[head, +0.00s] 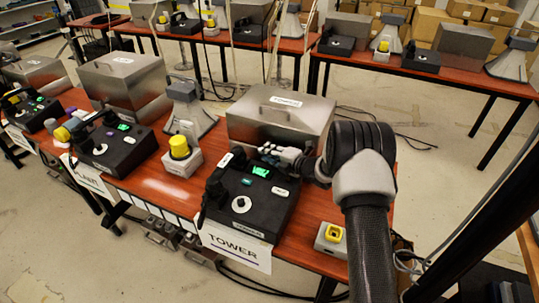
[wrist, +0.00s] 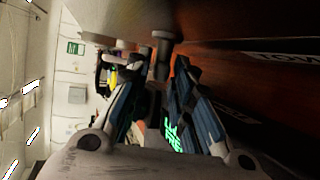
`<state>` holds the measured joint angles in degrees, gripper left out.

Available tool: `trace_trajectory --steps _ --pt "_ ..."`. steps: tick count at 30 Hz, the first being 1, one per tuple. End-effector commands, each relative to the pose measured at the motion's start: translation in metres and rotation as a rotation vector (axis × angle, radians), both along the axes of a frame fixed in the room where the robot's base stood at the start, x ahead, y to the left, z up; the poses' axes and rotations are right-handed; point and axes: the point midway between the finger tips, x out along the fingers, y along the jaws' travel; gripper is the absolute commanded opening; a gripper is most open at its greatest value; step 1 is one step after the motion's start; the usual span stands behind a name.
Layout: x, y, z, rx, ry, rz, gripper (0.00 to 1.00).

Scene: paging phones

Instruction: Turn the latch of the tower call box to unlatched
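The tower call box is a grey metal box (head: 262,124) with a lid handle and a label on top, standing behind the black tower console (head: 245,204). My gripper (head: 268,150) reaches in from the right, low along the front of the metal box and above the back of the console. In the wrist view my gripper (wrist: 158,66) has its two blue-grey fingers apart, partly open. A small grey knob-like piece (wrist: 163,36), possibly the latch, shows just beyond the fingertips. I cannot tell whether they touch it or how it is turned.
The console's lit green screen (head: 261,171) lies close under my gripper. A white box with a yellow button (head: 180,149) and a grey horn (head: 190,105) stand to the left. A small yellow-topped box (head: 332,235) is near the right front. More stations stand on the left and behind.

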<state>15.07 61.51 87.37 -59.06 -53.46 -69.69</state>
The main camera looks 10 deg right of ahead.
Motion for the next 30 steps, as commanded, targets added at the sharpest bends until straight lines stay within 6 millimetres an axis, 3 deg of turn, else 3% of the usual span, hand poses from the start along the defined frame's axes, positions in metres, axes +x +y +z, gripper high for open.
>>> trace_trajectory --steps 4,14,30 --pt "-0.0001 0.0 0.0002 0.0 0.0 0.0 0.22" --pt "-0.0003 -0.0001 0.0003 0.0 0.0 0.0 0.0" --pt "-0.0008 -0.0008 -0.0035 0.093 -0.068 0.0 0.0"
